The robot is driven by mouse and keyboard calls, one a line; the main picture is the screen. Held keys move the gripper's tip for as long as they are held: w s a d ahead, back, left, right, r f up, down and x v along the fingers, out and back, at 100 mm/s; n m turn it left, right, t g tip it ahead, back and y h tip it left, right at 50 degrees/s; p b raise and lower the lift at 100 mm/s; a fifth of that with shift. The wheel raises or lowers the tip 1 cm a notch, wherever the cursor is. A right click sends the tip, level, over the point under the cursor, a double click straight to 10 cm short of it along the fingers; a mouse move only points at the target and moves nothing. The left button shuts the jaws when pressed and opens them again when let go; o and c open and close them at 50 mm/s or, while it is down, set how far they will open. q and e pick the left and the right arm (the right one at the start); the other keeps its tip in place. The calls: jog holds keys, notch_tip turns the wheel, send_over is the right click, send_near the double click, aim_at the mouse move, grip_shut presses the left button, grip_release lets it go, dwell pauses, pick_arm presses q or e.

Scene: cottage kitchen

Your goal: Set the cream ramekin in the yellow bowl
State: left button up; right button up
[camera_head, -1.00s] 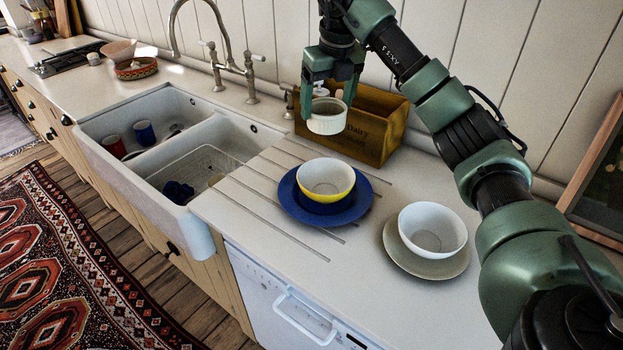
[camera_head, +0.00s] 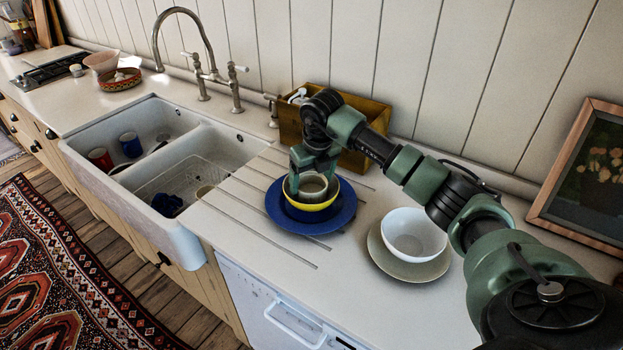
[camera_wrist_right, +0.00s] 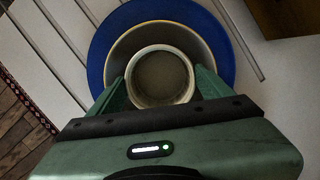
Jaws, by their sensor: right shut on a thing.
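The cream ramekin (camera_head: 313,186) is held in my right gripper (camera_head: 314,178), which is shut on it. In the right wrist view the ramekin (camera_wrist_right: 160,78) sits between the two green fingers, inside the rim of the yellow bowl (camera_wrist_right: 206,50). My left gripper is not in view.
A white bowl (camera_head: 413,234) on a beige plate (camera_head: 385,259) stands to the right. A wooden crate (camera_head: 290,125) is behind my right gripper. The sink (camera_head: 165,160) at left holds red and blue mugs. The counter's front is clear.

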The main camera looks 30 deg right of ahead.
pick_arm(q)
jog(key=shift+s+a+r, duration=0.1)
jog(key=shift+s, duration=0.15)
pick_arm(e)
jog(key=shift+f, duration=0.3)
jog(key=shift+f, duration=0.1)
jog(key=shift+f+b, duration=0.25)
jog(key=shift+b, duration=0.05)
jog(key=o, duration=1.3)
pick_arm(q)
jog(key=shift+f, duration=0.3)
pick_arm(e)
jog(key=shift+r+p, duration=0.3)
jog(key=shift+r, duration=0.05)
pick_arm(q)
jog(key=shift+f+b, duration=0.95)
jog(key=shift+b, duration=0.3)
pick_arm(e)
jog(key=v, duration=1.2)
jog(key=shift+s+f, duration=0.1)
